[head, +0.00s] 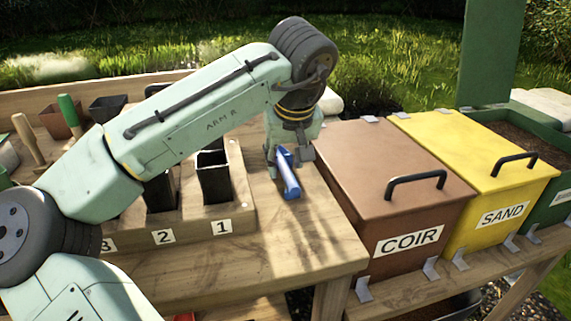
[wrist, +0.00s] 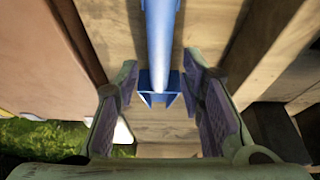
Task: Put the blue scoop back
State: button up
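The blue scoop (head: 289,178) is on the wooden bench, to the right of the rack with numbered slots (head: 247,205) and to the left of the brown COIR bin (head: 385,205). My gripper (head: 290,153) points down over the far end of the scoop. In the wrist view, the gripper (wrist: 162,95) is open, with a finger on each side. The blue scoop (wrist: 162,45) lies in line with the middle of that gap, with space to both fingers. How high the fingertips are above the bench is hard to tell.
The COIR and yellow SAND (head: 480,160) bins have shut lids with black handles. A green bin (head: 556,195) at the right stands open with dark soil. Black pots (head: 213,180) sit in the rack. The bench in front of the scoop (head: 300,240) is clear.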

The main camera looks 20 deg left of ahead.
jog(key=v, duration=1)
jog(key=shift+r, duration=0.2)
jog(key=shift+d+f, duration=0.1)
